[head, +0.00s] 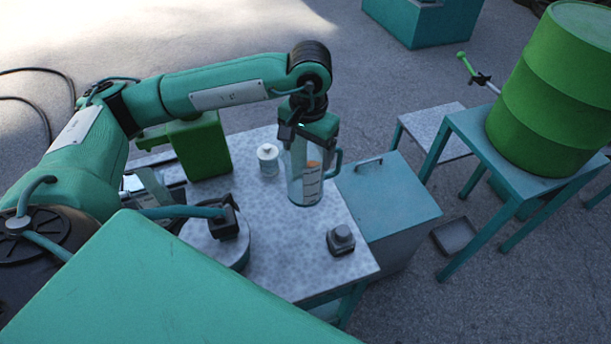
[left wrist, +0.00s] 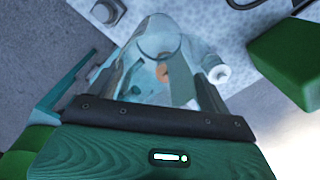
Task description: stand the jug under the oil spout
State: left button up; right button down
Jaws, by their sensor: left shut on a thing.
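The clear jug (head: 305,185) with a teal handle and an orange mark is upright at the speckled table's right side. My left gripper (head: 303,140) is above it, shut on its upper part. I cannot tell whether its base touches the table. In the left wrist view the jug (left wrist: 158,45) fills the space between the fingers (left wrist: 150,85). The oil spout (head: 480,78), with a green-ended lever, sticks out from the green drum (head: 550,95) at right, well apart from the jug. My right gripper is not in view.
On the speckled table (head: 285,240) stand a green canister (head: 202,150), a small white jar (head: 268,160) and a grey block (head: 341,240). A teal cabinet (head: 388,198) adjoins it. A low grey-topped stand (head: 440,130) is near the spout. A shallow tray (head: 455,237) lies on the floor.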

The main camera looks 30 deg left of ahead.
pick_arm(q)
notch_tip(320, 180, down, 7)
jog(key=shift+r+p, duration=0.15)
jog(key=shift+p, duration=0.65)
notch_tip(320, 180, down, 4)
jog(key=shift+f+p, duration=0.1)
jog(key=shift+p, duration=0.65)
jog(key=shift+f+b, duration=0.25)
jog(key=shift+b, duration=0.2)
jog(key=o, duration=1.3)
jog(key=shift+r, duration=0.1)
jog(key=shift+c, duration=0.2)
